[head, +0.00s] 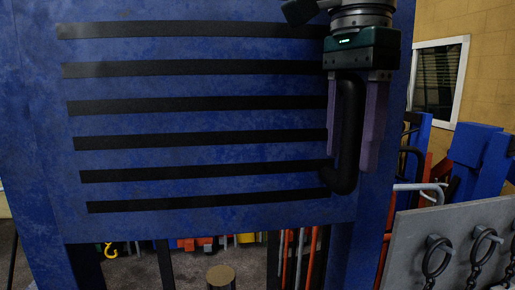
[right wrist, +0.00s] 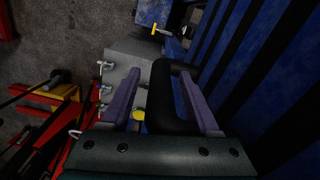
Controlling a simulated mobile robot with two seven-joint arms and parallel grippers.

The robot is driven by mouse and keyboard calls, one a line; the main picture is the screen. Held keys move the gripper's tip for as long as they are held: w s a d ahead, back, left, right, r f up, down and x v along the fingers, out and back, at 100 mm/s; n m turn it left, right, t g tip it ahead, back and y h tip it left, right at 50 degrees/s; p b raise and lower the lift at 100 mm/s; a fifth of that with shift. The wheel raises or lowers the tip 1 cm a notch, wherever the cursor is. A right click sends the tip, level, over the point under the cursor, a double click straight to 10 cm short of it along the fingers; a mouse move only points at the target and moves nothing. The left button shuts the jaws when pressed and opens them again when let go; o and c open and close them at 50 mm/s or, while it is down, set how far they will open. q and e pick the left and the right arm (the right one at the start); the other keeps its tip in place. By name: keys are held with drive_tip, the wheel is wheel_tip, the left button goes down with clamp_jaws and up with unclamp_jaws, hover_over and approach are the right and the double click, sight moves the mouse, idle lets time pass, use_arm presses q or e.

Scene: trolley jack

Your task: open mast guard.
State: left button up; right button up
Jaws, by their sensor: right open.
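The mast guard (head: 200,85) is a blue panel with several black horizontal slots, upright in the head view. Its black bent handle (head: 348,130) is near the panel's right edge. My right gripper (head: 353,165) points down at the handle. Its purple fingers are open and lie either side of the handle's upright bar. In the right wrist view the handle (right wrist: 170,105) also lies between the two fingers, with visible gaps. The handle's top end is hidden by the gripper body. My left gripper is not in view.
A grey board with black rings (head: 450,245) stands at the lower right. Blue and red equipment (head: 470,155) is behind it. Below the guard, a round brown-topped post (head: 221,275) and several coloured items show. A window (head: 438,80) is in the yellow wall.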

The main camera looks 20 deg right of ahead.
clamp_jaws()
idle(0.4)
idle(0.9)
